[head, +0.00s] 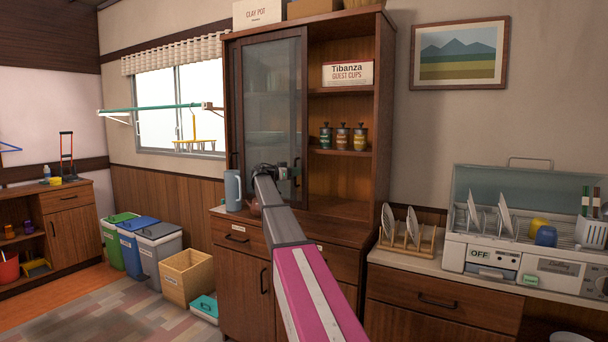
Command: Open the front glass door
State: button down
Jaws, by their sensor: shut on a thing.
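The front glass door (272,95) is a dark wood-framed pane on the upper part of the tall wooden cabinet (383,100). It stands over the left half, and the right half is open, with its shelves bare to view. My gripper (287,176) is at the lower right part of this door, by its right frame, shut on what looks like the door's handle. The handle is mostly hidden by my gripper, and the fingertips are small and dark. My arm covers part of the cabinet's counter and lower front.
A box of guest cups (348,74) and several small canisters (342,137) stand on the open shelves. A blue-grey jug (233,190) and a reddish-brown pot (255,207) stand on the ledge near my gripper. A plate rack (408,238) and dish dryer (520,225) are right.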

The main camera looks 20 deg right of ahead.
jog(key=shift+w+a, duration=0.2)
jog(key=c, duration=1.5)
grip_release()
jog(key=shift+o, duration=0.2)
jog(key=shift+a, duration=0.15)
jog(key=s+a, duration=0.1)
jog(key=a, duration=0.9)
jog(key=shift+s+a, duration=0.15)
jog(key=shift+a, duration=0.1)
